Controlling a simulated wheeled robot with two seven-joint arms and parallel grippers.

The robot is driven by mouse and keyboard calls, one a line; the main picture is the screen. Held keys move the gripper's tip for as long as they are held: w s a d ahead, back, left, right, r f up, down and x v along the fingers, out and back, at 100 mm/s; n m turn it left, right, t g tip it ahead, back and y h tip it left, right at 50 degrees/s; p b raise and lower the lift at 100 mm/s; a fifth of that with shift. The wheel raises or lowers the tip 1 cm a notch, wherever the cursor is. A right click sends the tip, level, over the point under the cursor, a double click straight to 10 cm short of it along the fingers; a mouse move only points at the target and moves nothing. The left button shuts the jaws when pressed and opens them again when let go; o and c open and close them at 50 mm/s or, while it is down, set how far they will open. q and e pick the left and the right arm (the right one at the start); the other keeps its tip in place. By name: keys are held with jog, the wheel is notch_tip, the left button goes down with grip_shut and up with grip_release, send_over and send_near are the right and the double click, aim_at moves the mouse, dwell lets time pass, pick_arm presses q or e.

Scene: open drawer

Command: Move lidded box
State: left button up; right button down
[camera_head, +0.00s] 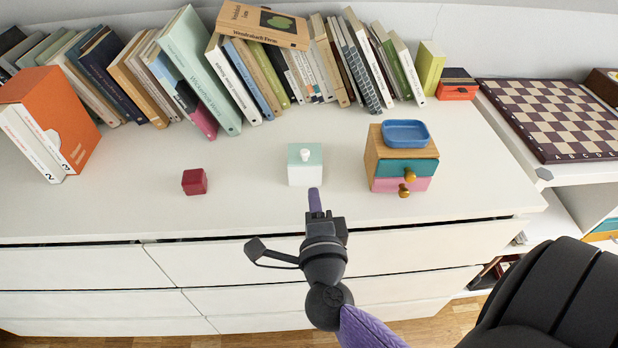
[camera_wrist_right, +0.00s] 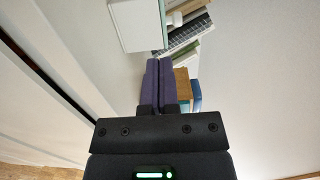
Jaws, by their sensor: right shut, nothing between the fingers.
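The lidded box (camera_head: 305,172) is a small white cube with a mint lid and a white knob, upright on the white dresser top. It also shows in the right wrist view (camera_wrist_right: 135,25), at the top edge and partly cut off. My right gripper (camera_head: 314,191) is in front of the box, its purple fingers pointing at the box's front. In the wrist view the fingers (camera_wrist_right: 159,64) are together with nothing between them. Whether the tips touch the box I cannot tell. My left gripper is not in view.
A small wooden drawer unit (camera_head: 372,160) with a blue tray (camera_head: 404,133) on top stands to the right. A dark red cube (camera_head: 194,181) lies left. Books (camera_head: 200,70) line the back. The dresser top (camera_head: 245,175) is clear between box and cube.

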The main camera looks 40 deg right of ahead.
jog(key=b, duration=0.1)
send_near(306, 146)
jog(key=shift+w+d+f, duration=0.25)
jog(key=shift+w+d, duration=0.05)
jog(key=shift+w, duration=0.15)
jog(key=shift+w+d+f, duration=0.25)
jog(key=shift+w+d, duration=0.05)
jog(key=shift+w, duration=0.15)
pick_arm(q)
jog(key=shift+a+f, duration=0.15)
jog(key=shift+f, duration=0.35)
pick_arm(e)
jog(key=shift+w+d, duration=0.1)
jog(key=shift+w, duration=0.05)
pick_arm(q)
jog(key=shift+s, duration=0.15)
pick_arm(e)
jog(key=shift+w+r, duration=0.1)
